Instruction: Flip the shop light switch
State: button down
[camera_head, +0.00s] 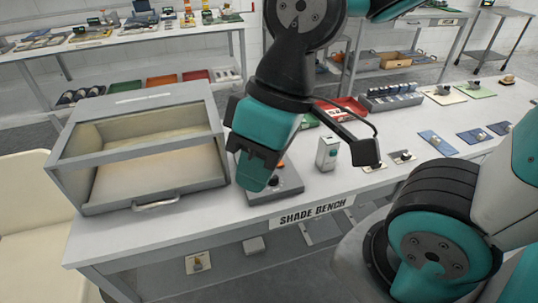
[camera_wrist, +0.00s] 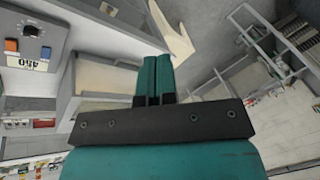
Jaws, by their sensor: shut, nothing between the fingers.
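My gripper (camera_head: 255,172) is shut and empty, with its two teal fingers (camera_wrist: 153,80) side by side in the wrist view. In the head view it is in front of a grey control box (camera_head: 291,188) on the bench and hides part of it. The wrist view shows an orange switch (camera_wrist: 11,45), a blue switch (camera_wrist: 45,53) and a dark knob (camera_wrist: 33,30) on this box, beside a label reading 450. I see no label naming a shop light switch and cannot tell which control it is. Contact with the box cannot be told.
A grey cabinet with a clear front (camera_head: 70,146) stands left of the box. A small white container (camera_head: 327,153) stands to its right. The bench front carries a SHADE BENCH sign (camera_head: 313,211). A plate with a small fitting (camera_head: 198,262) is below the bench. Several small parts lie farther right.

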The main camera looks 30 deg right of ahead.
jog(key=w+d+f+m+t+y+p, duration=0.1)
jog(key=w+d+f+m+t+p, duration=0.2)
jog(key=w, duration=0.7)
jog(key=w+d+f+m+p, duration=0.1)
jog(key=w+d+f+m, duration=0.2)
jog(key=w, duration=0.8)
jog(key=w+d+f+m+t+h+p, duration=0.1)
jog(key=w+d+f+m+t, duration=0.1)
jog(key=d+f, duration=0.5)
jog(key=w+d+f+m+t+h+p, duration=0.1)
jog(key=w+d+f+m+t+p, duration=0.1)
jog(key=w+d+f+m, duration=0.2)
jog(key=w+d+f, duration=0.1)
jog(key=d+f, duration=0.2)
jog(key=d, duration=0.5)
jog(key=shift+w+d+f+m, duration=0.15)
jog(key=shift+w+d+m, duration=0.15)
jog(key=shift+w, duration=0.1)
jog(key=shift+f, duration=0.1)
jog(key=f+b, duration=0.4)
jog(key=f, duration=0.1)
jog(key=s+f+b, duration=0.1)
jog(key=f+b, duration=0.1)
jog(key=f, duration=0.1)
jog(key=shift+s+a+f, duration=0.1)
jog(key=shift+a+f, duration=0.1)
jog(key=shift+f, duration=0.05)
